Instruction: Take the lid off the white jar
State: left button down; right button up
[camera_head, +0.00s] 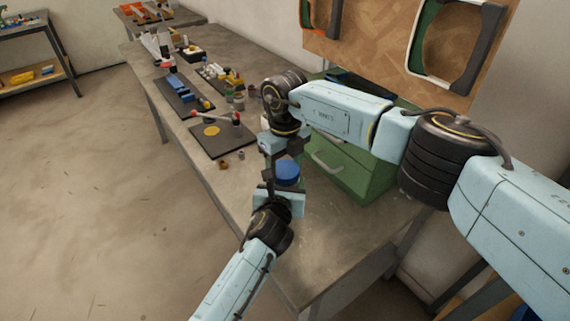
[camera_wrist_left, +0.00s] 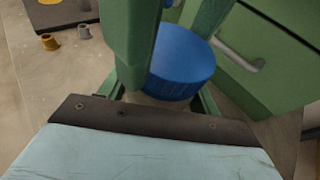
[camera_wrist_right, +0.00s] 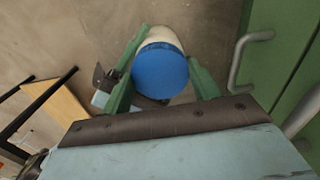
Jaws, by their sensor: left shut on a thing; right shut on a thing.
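The white jar (camera_wrist_right: 161,35) with its blue lid (camera_head: 287,171) is between my two grippers. My left gripper (camera_head: 281,190) comes from below and is shut on the white jar. In the left wrist view the blue lid (camera_wrist_left: 182,65) shows between the green fingers, with a pale strip of the jar under it. My right gripper (camera_head: 284,158) comes from above and is shut on the lid, one finger on each side. In the right wrist view the lid (camera_wrist_right: 160,72) faces the camera, with the white body beyond it. Most of the jar is hidden in the head view.
A green drawer cabinet (camera_head: 345,165) with pale handles stands close to the right. A dark mat with a yellow disc (camera_head: 211,131), small cups and trays of parts lie farther back on the grey bench (camera_head: 240,195). The bench's left front edge is clear.

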jog(key=n, duration=0.2)
jog(key=shift+n, duration=0.4)
jog(key=o, duration=1)
jog(key=shift+o, duration=0.4)
jog(key=shift+s+a, duration=0.1)
jog(key=shift+a, duration=0.05)
jog(key=shift+s, duration=0.1)
